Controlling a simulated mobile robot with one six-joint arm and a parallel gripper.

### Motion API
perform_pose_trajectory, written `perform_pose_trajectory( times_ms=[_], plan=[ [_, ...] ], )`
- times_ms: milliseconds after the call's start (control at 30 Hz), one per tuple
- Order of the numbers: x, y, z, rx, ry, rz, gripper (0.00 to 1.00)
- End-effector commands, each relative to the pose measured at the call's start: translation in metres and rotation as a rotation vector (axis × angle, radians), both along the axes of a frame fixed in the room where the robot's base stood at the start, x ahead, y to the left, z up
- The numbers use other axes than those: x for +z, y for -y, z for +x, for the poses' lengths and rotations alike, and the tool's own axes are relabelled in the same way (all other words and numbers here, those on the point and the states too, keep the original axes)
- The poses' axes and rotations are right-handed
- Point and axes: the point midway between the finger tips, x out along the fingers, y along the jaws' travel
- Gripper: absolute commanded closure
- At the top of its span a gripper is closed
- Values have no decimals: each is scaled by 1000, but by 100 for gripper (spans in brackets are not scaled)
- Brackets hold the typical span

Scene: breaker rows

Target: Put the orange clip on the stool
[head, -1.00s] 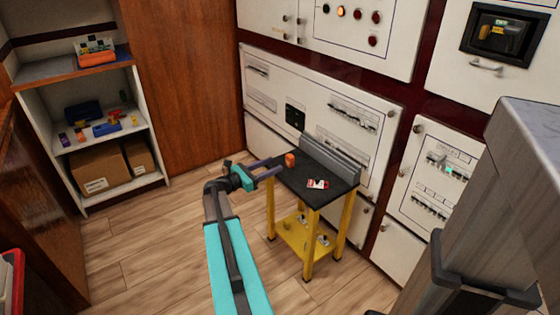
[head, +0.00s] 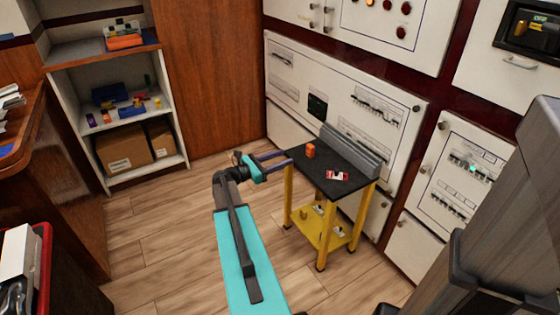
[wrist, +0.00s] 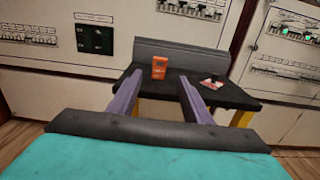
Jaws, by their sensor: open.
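The orange clip (head: 310,151) stands upright on the black top of the yellow-legged stool (head: 352,186), near its left end. It also shows in the wrist view (wrist: 158,68), beyond and between my fingers. My gripper (head: 286,158) is open and empty, at the left edge of the stool top. In the wrist view its two purple fingers (wrist: 160,92) are spread apart, and the clip is clear of both.
A red and white item (head: 337,176) lies on the stool top. A grey raised back (head: 350,148) runs along the stool's far edge, close to the white breaker panels (head: 290,62). A shelf unit (head: 180,130) with boxes stands at left. The wooden floor between is clear.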

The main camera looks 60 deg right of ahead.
Motion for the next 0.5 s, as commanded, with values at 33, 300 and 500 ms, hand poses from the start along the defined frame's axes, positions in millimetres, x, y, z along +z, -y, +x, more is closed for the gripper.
perform_pose_trajectory(
  times_ms=[33, 300, 500],
  plan=[
    [0, 0, 0, 0, 0, 0, 55],
    [-7, -5, 3, 5, 16, 9, 55],
    [-52, -42, 21, 31, 135, 67, 55]
  ],
)
